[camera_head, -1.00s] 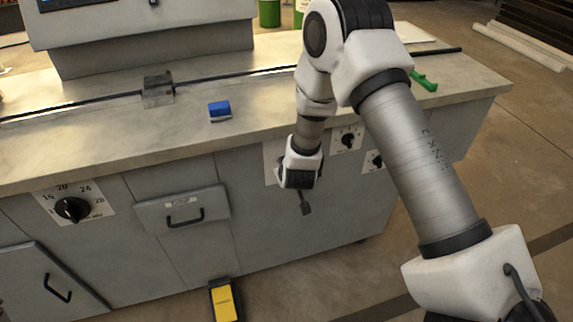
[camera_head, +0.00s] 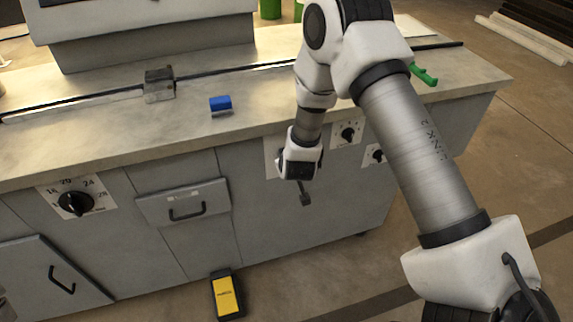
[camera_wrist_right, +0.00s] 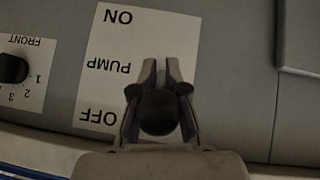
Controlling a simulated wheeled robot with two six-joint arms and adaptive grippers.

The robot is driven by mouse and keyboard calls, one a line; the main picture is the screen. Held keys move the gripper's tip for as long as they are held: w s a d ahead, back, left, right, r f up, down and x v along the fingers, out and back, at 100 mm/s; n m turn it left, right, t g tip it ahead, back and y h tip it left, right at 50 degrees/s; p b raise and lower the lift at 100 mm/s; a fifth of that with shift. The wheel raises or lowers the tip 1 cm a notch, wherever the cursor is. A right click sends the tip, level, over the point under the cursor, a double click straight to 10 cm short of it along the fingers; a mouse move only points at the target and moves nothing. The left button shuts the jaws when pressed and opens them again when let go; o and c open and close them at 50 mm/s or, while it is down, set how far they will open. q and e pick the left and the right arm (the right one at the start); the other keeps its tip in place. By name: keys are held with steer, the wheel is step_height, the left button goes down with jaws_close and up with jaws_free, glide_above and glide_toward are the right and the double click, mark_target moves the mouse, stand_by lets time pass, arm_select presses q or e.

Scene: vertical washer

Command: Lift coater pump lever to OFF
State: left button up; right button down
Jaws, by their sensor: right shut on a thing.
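In the right wrist view my right gripper (camera_wrist_right: 161,72) is shut on the dark round knob of the pump lever (camera_wrist_right: 158,113), with one finger on each side. The white pump label (camera_wrist_right: 98,92) appears upside down there, with ON at the top, PUMP in the middle and OFF at the bottom. The knob stands in front of the label's right part, between the PUMP and OFF rows. In the head view my right gripper (camera_head: 299,162) is at the cabinet front and hides most of the label. A dark rod end hangs below it; I cannot tell what it belongs to. My left gripper is not in view.
A dial (camera_head: 348,132) is close right of the gripper, with another dial (camera_head: 377,155) beyond. The countertop edge (camera_head: 240,135) overhangs the panel. A drawer handle (camera_head: 187,210) and large knob (camera_head: 75,202) are to the left. A yellow-black object (camera_head: 227,296) is on the floor.

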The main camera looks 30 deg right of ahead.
steer(key=shift+w+d+r, duration=0.1)
steer(key=shift+w+r, duration=0.2)
steer(key=shift+r, duration=0.1)
stand_by(0.5)
steer(key=c, duration=1.2)
jaws_free()
steer(key=shift+s, duration=0.25)
steer(key=shift+f, duration=0.15)
steer(key=shift+s, duration=0.1)
steer(key=v, duration=1.2)
